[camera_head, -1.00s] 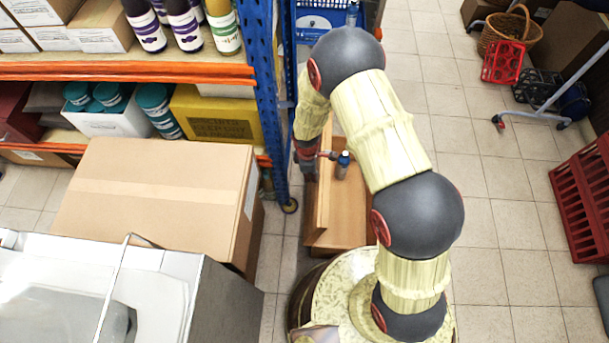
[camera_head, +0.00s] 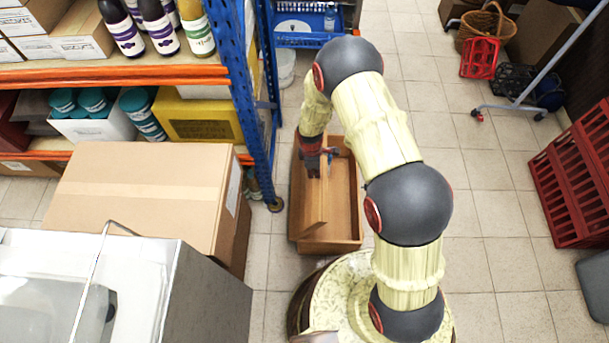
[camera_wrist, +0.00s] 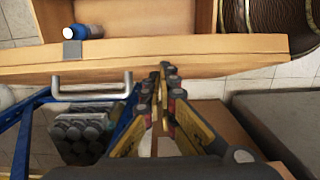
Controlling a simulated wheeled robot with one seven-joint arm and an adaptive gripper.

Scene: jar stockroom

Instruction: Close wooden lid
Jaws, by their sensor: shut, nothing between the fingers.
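A wooden box (camera_head: 344,205) stands on the floor, its inside visible from above. Its wooden lid (camera_head: 316,200) stands roughly upright along the left part of the box, so the box is open. In the wrist view the lid (camera_wrist: 225,55) crosses as a long board, with a metal handle (camera_wrist: 92,92) and a small grey latch (camera_wrist: 72,50). A blue-and-white bottle (camera_wrist: 82,32) lies beyond it, apparently inside the box. My gripper (camera_head: 313,168) is left of the lid; its shut, empty fingertips (camera_wrist: 167,72) are at the board, but contact is unclear.
A blue shelf post (camera_head: 258,110) and a cardboard carton (camera_head: 150,190) stand left of the box. A blue crate (camera_head: 305,25) is behind. A red crate (camera_head: 575,180) stands at the far right. Tiled floor between is free.

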